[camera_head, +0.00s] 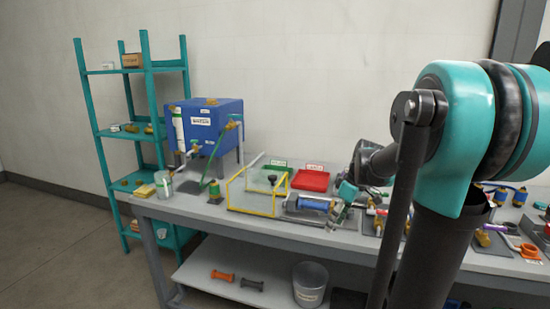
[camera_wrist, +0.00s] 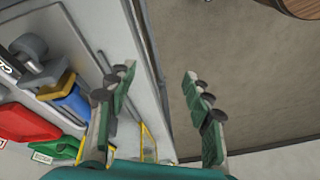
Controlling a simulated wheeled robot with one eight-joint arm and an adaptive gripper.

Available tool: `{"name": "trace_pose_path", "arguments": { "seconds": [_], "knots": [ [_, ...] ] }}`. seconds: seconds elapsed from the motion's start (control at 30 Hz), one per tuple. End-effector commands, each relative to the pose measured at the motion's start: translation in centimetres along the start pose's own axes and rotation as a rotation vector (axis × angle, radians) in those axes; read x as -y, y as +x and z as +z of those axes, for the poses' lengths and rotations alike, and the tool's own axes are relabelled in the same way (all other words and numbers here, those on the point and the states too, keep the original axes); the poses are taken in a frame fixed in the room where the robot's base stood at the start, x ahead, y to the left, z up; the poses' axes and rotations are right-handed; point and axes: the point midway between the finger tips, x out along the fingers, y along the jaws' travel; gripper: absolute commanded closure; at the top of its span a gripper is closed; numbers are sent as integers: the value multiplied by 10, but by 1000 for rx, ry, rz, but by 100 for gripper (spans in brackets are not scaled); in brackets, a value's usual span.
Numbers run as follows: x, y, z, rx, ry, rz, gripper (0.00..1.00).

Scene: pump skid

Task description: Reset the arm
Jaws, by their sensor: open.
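My gripper (camera_head: 341,211) is above the bench near its middle, partly behind my arm in the head view. In the wrist view my gripper (camera_wrist: 158,82) has its two green-padded fingers wide apart with nothing between them. The bench edge and the floor show beyond the gap. My arm's large teal joint and dark links fill the right of the head view and hide part of the bench.
The grey bench (camera_head: 252,222) carries a yellow-edged clear guard (camera_head: 250,211), a red tray (camera_head: 311,180), a blue cylinder (camera_head: 313,203) and a blue tank (camera_head: 207,124). A teal shelf (camera_head: 147,66) stands left. A bucket (camera_head: 310,283) sits on the lower shelf.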

Motion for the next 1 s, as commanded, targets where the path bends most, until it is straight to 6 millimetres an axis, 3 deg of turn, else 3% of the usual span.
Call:
{"name": "trace_pose_path", "arguments": {
  "seconds": [0.17, 0.3, 0.5, 0.7, 1.0],
  "knots": [
    [33, 33, 32, 6, 204, 104, 49],
    [67, 68, 72, -26, 437, 223, 49],
    [99, 102, 118, -114, 689, 343, 49],
    [108, 113, 134, -157, 780, 381, 49],
    [108, 113, 135, -159, 785, 381, 49]
  ]
}}
